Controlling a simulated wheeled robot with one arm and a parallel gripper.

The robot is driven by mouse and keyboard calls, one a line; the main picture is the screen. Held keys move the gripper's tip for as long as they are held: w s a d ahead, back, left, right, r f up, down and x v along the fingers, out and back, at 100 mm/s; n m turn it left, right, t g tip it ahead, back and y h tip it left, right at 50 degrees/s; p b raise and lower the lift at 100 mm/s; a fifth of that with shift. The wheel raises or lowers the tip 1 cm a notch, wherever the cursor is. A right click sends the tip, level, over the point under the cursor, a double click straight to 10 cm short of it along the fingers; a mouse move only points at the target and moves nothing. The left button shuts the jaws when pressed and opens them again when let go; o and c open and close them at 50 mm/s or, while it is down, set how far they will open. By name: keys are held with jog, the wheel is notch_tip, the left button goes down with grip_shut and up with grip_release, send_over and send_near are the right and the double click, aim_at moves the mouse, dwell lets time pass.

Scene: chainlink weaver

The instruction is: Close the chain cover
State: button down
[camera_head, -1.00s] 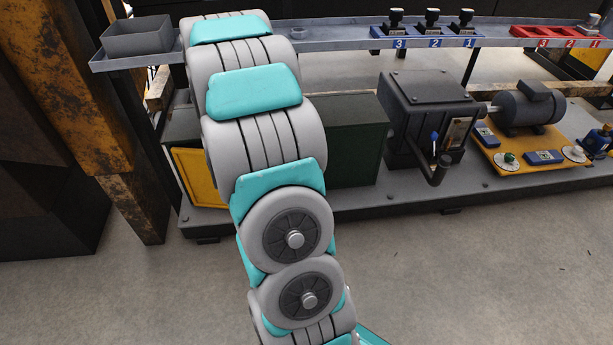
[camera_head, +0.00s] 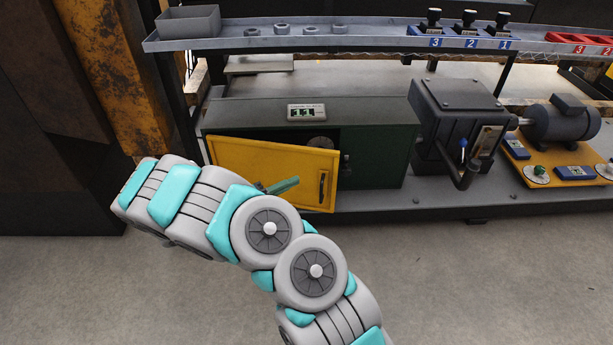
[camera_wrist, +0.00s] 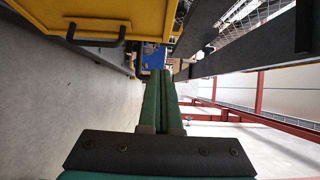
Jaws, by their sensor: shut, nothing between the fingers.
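The yellow chain cover (camera_head: 262,170) is on the front of a dark green housing (camera_head: 378,160). It stands ajar, swung out on its right side, with a dark gap above and right of it. Its black handle (camera_head: 322,187) is near the right edge. My gripper (camera_head: 290,184) is shut and empty, its green fingers in front of the cover, left of the handle; I cannot tell whether they touch it. In the wrist view my gripper (camera_wrist: 164,78) shows its fingers together, with the yellow cover (camera_wrist: 50,22) and handle (camera_wrist: 95,38) at upper left.
A dark grey machine box (camera_head: 460,115) with a crank stands right of the housing, beside a motor (camera_head: 562,122) on a yellow plate. Above runs a grey shelf (camera_head: 375,37) with a bin (camera_head: 188,21), nuts and numbered holders. The floor in front is clear.

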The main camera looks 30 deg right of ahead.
send_near(327, 157)
jog(key=s+d, duration=0.3)
jog(key=s, duration=0.1)
jog(key=shift+w+d, duration=1.65)
jog(key=shift+w, duration=0.1)
jog(key=shift+w+d, duration=0.2)
jog(key=shift+d, duration=0.1)
jog(key=w+d+n+t+b, duration=0.2)
jog(key=w+d+n+t, duration=0.1)
jog(key=w+d+t, duration=0.2)
jog(key=shift+w+d+r+y, duration=0.2)
jog(key=shift+w+d+y, duration=0.15)
jog(key=shift+w, duration=0.75)
